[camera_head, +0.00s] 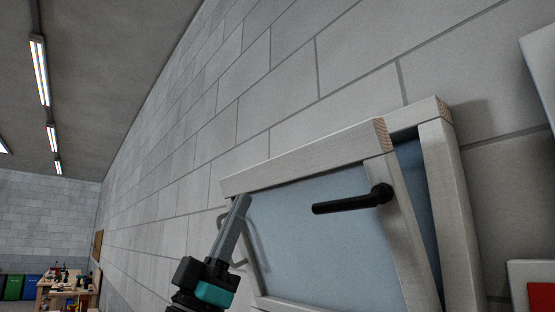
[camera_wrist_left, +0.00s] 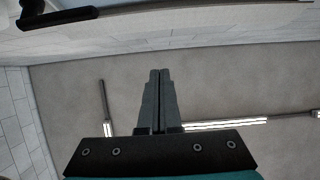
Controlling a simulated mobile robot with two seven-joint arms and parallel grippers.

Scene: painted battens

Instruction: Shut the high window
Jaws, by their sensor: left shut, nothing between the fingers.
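The high window is set in the grey block wall. Its sash (camera_head: 310,158) of pale battens with a bluish pane (camera_head: 315,235) stands ajar, with a gap at its right side from the fixed frame (camera_head: 452,210). A black handle (camera_head: 352,200) sits on the sash's right batten, its lever pointing left. The handle also shows at the top left of the left wrist view (camera_wrist_left: 55,18). My left gripper (camera_head: 242,202) is shut and empty, in front of the sash's left part; contact cannot be told. My right gripper is not in view.
A white panel (camera_head: 540,65) and a white box with a red part (camera_head: 533,285) are at the right edge. A workbench (camera_head: 68,290) and bins (camera_head: 22,287) stand far off at lower left. Ceiling lamps (camera_head: 40,72) hang at upper left.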

